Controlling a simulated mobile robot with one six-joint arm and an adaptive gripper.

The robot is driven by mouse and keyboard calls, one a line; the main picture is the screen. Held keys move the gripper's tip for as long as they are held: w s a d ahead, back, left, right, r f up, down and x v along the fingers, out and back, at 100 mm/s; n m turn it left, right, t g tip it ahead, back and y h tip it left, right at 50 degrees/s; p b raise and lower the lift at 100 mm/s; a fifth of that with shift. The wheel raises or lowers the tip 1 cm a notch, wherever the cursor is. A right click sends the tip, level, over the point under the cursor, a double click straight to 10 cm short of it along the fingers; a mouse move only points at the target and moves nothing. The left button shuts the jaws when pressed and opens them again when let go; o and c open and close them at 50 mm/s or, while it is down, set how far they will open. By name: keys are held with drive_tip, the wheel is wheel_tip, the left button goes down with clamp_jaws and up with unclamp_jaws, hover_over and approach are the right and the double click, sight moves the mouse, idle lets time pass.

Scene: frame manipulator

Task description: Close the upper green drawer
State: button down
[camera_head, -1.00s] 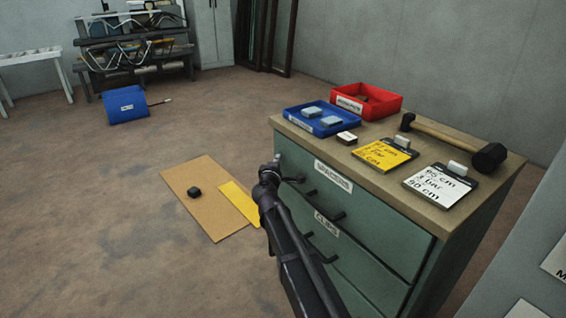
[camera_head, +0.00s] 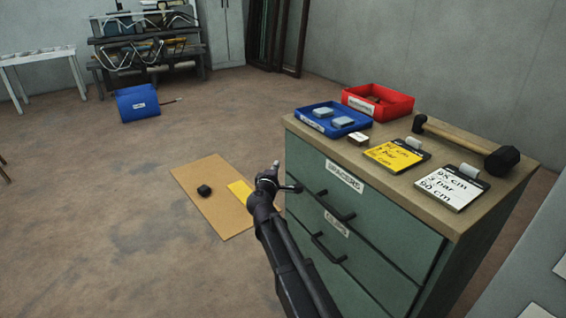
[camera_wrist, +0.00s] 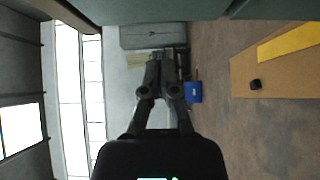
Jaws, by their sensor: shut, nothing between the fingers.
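The green cabinet (camera_head: 398,285) stands at the right in the head view. Its upper green drawer (camera_head: 385,232), labelled SPACERS, has a dark bar handle (camera_head: 337,205). Its front looks about flush with the cabinet, though a small gap cannot be ruled out. My gripper (camera_head: 275,168) is shut and empty, in front of the cabinet's left end, left of the handle. Whether it touches the drawer front cannot be told. In the wrist view my shut fingers (camera_wrist: 162,72) point away, with a green edge (camera_wrist: 275,8) at the top.
A lower drawer labelled CLIPS has its own handle (camera_head: 328,249). On the cabinet top are a blue tray (camera_head: 310,125), a red tray (camera_head: 398,109), clipboards and a mallet (camera_head: 503,160). A brown board (camera_head: 215,215) lies on the floor. Open floor is at the left.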

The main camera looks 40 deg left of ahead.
drive_tip(key=v, duration=0.7)
drive_tip(key=shift+s+d, duration=0.1)
drive_tip(key=shift+s, duration=0.1)
idle(0.4)
